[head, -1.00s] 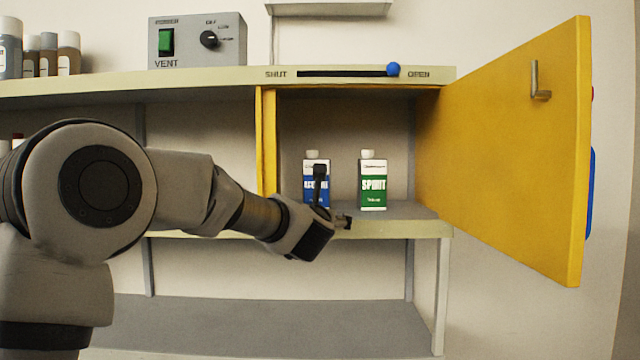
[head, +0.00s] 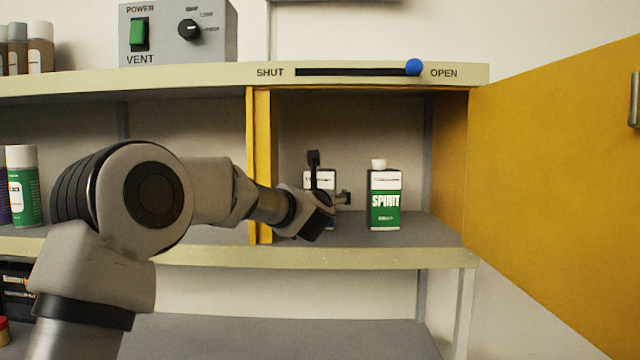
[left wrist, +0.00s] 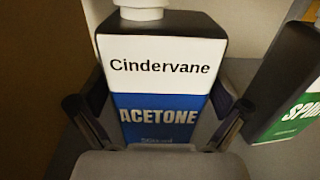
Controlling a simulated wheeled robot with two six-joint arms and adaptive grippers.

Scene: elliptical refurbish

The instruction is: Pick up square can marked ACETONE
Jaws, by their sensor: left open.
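The square ACETONE can (head: 325,181), with a white and blue label, stands upright on the cabinet shelf, partly hidden by my left gripper (head: 330,178) in the head view. In the left wrist view the can (left wrist: 165,70) fills the middle, its label reading Cindervane and ACETONE, its white cap cut off at the top. The open fingers of my left gripper (left wrist: 160,106) are on either side of it; dark gaps make contact hard to tell. My right gripper is in neither view.
A green SPIRIT can (head: 385,205) stands to the right, a short gap away. The yellow cabinet door (head: 560,160) is swung open to the right. A yellow cabinet side (head: 259,165) rises left of the cans. A slider knob (head: 414,67) is at OPEN.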

